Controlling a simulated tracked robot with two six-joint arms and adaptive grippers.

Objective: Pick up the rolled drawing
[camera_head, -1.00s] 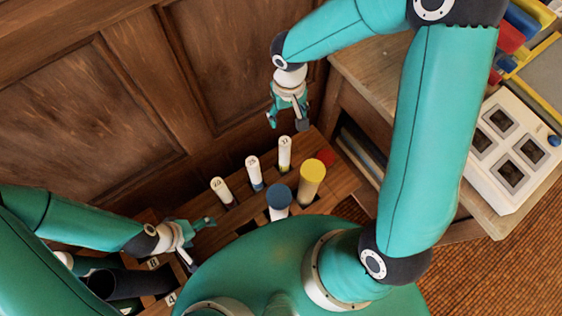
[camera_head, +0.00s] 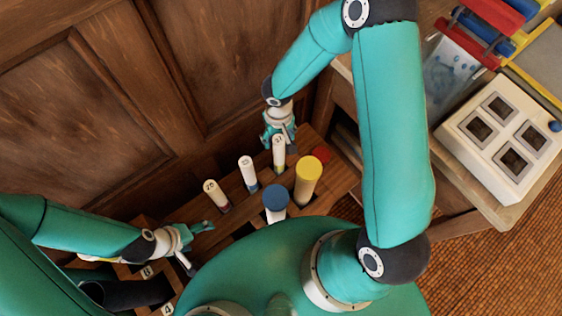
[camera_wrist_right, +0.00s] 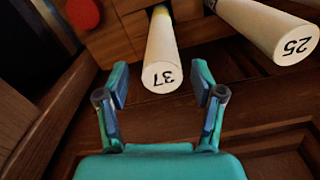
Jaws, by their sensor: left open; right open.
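Several rolled drawings stand upright in a wooden rack (camera_head: 230,222) with square slots. Another white roll (camera_head: 217,195) stands further left. My left gripper (camera_head: 200,245) is open and empty over the rack's left part.
A blue-capped tube (camera_head: 275,200) and a yellow-capped tube (camera_head: 308,180) stand in the rack's front row. A red cap (camera_head: 321,153) is close by. A wood-panelled wall (camera_head: 100,100) rises behind. A desk with a white four-window box (camera_head: 505,135) is at right.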

